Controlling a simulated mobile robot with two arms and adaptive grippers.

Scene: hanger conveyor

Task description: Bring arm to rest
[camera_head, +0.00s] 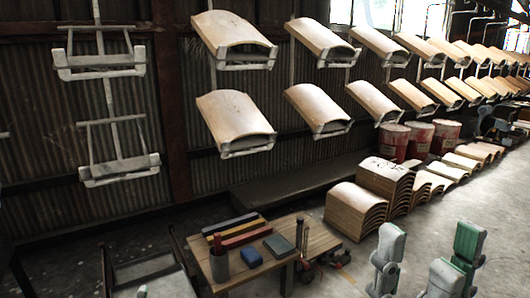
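Pale grey and green jointed parts, which look like my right arm (445,277), rise from the bottom right of the head view. One upright part (388,258) stands to the left and a greener one (468,245) to the right. I cannot make out the fingertips of my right gripper or any object held there. My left gripper is not clearly seen. The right arm parts stand apart from the wooden table (318,238) in the picture.
The table bears a dark cup (219,265), a blue block (250,257) and coloured bars (243,235). Curved wooden panels (236,122) hang on racks behind; two hangers (120,168) are empty. Stacked panels (355,211) and red barrels (394,142) stand at the right. Grey floor lies between.

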